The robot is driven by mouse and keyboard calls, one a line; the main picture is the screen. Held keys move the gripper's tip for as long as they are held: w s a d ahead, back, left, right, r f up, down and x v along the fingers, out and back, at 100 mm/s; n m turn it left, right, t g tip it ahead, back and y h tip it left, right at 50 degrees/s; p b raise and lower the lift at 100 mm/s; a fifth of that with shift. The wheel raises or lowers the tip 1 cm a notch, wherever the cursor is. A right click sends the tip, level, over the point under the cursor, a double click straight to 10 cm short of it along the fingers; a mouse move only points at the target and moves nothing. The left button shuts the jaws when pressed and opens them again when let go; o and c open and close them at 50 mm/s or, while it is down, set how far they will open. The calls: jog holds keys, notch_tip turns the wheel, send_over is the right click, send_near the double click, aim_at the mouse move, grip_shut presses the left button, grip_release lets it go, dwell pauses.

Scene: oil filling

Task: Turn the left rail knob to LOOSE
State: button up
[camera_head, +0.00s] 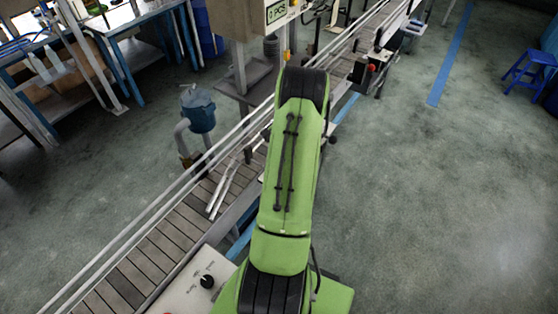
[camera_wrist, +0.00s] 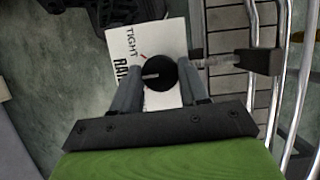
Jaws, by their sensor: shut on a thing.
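In the wrist view a round black knob (camera_wrist: 160,72) sits on a white plate (camera_wrist: 163,36). The plate reads "TIGHT", with part of another word below it. A pale pointer bar on the knob points to the left in this view, below a small red mark. My gripper (camera_wrist: 160,84) has one grey finger on each side of the knob and is shut on it. The LOOSE label cannot be seen. In the head view my green arm hides the gripper and this knob.
The slatted conveyor (camera_head: 150,253) with metal side rails runs diagonally; its slats also show in the wrist view (camera_wrist: 228,50). Beside the knob a dark block (camera_wrist: 258,62) sits on a rod. A white panel with a black dial (camera_head: 207,281) stands near my arm.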

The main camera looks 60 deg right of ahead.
jog(key=n+g, duration=0.1)
jog(key=n, duration=0.1)
jog(key=n+b, duration=0.1)
jog(key=n, duration=0.1)
jog(key=shift+w+n+g, duration=0.15)
jog(key=shift+n+g, duration=0.15)
jog(key=shift+g, duration=0.1)
jog(key=shift+w+n+g+h+b, duration=0.1)
jog(key=shift+n+g+h+b, duration=0.45)
jog(key=shift+n, duration=1.35)
jog(key=o, duration=1)
jog(key=shift+g, duration=0.25)
jog(key=shift+o, duration=0.2)
jog(key=p+v, duration=0.2)
jog(key=v, duration=1.3)
jog(key=shift+d+r, duration=0.15)
jog(key=shift+r, duration=0.2)
